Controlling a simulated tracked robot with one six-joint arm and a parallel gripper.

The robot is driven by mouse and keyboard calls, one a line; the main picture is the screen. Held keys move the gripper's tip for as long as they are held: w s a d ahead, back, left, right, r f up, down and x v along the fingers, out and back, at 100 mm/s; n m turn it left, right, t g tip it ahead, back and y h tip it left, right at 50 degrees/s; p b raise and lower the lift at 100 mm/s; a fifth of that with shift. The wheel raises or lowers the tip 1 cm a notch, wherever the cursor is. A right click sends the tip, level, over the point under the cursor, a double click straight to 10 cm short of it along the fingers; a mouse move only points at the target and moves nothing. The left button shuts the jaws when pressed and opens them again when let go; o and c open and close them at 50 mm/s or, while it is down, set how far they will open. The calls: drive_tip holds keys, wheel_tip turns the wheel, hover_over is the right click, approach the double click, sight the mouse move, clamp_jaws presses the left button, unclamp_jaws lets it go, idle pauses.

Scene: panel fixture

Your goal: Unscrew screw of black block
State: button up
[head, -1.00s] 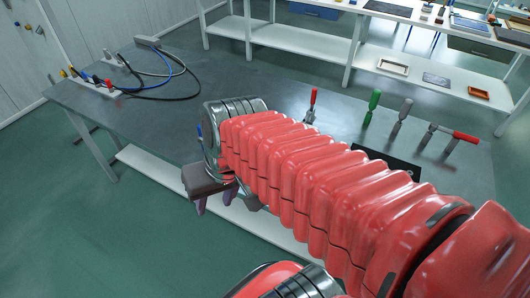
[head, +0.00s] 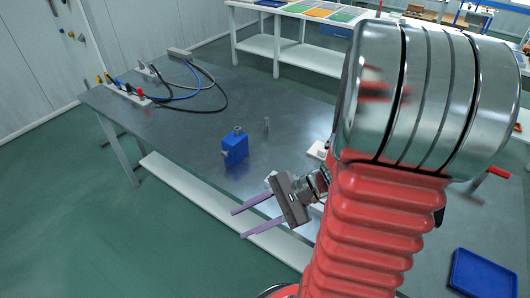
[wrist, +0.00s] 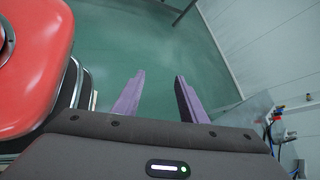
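No black block shows in these frames; my arm hides part of the table. A blue block (head: 235,149) with a grey fitting (head: 237,130) on top stands upright near the table's front edge in the head view. I cannot tell whether that fitting is a screw. My gripper (head: 239,223) is open and empty, right of and nearer than the blue block, around the table's front edge and apart from the block. In the wrist view, its two purple fingers (wrist: 160,76) are spread with only green floor beyond them.
Black and blue cables (head: 190,92) with connectors lie at the table's far left. A blue tray (head: 484,274) is at the lower right. The table (head: 180,120) is clear between cables and block.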

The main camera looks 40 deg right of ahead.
drive_tip(key=d+f+m+t+h, duration=0.2)
drive_tip(key=d+m+t+h, duration=0.1)
drive_tip(key=d+m, duration=0.3)
drive_tip(key=s+d+f+m+t+h, duration=0.1)
drive_tip(key=d+f+m+t+h, duration=0.1)
drive_tip(key=d+m+t, duration=0.3)
drive_tip(key=s+d+f+m+t+h, duration=0.1)
drive_tip(key=d+f+m+t+h, duration=0.1)
drive_tip(key=d+m+t+h, duration=0.2)
drive_tip(key=shift+s+d+f+m+t+h, duration=0.15)
drive_tip(key=shift+d+m, duration=0.45)
drive_tip(key=shift+d, duration=0.75)
drive_tip(key=shift+d+f+m+t+h, duration=0.15)
drive_tip(key=shift+d+m, duration=0.45)
drive_tip(key=shift+d, duration=0.7)
drive_tip(key=shift+s+d+m+t, duration=0.15)
drive_tip(key=shift+d+m, duration=0.45)
drive_tip(key=shift+d, duration=0.75)
drive_tip(key=shift+w, duration=0.1)
drive_tip(key=shift+w+a, duration=0.2)
drive_tip(key=shift+w, duration=3.25)
drive_tip(key=shift+w+a, duration=0.2)
drive_tip(key=shift+w, duration=3.2)
clamp_jaws()
drive_tip(key=shift+a, duration=0.1)
